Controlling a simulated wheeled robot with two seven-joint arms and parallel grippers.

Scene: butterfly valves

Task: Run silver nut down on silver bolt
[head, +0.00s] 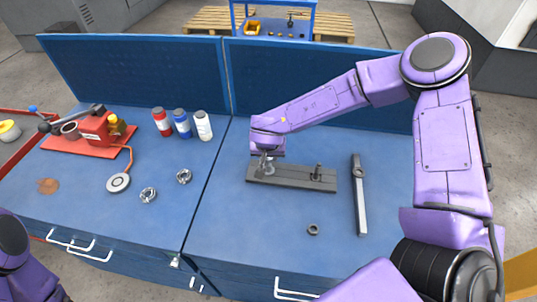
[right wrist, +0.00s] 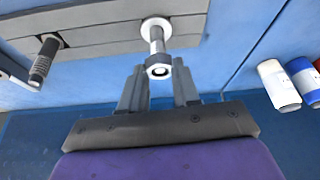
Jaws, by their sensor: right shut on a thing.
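The silver bolt (right wrist: 157,45) stands up from a grey plate (head: 290,178), with a pale round collar at its foot. The silver nut (right wrist: 159,69) is at the free end of the bolt, well off the plate. My right gripper (head: 265,164) is over the left part of the plate. In the right wrist view its two fingers (right wrist: 159,82) are on either side of the nut, shut on it. How far the nut is threaded cannot be told. My left arm shows at the lower left of the head view, with its gripper out of view.
A dark bolt (head: 317,172) stands on the plate's right part. A dark nut (head: 313,229) lies in front, and a long grey tool (head: 359,197) lies to the right. Several bottles (head: 182,123) and a red fixture (head: 96,130) stand left. The front of the blue bench is mostly clear.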

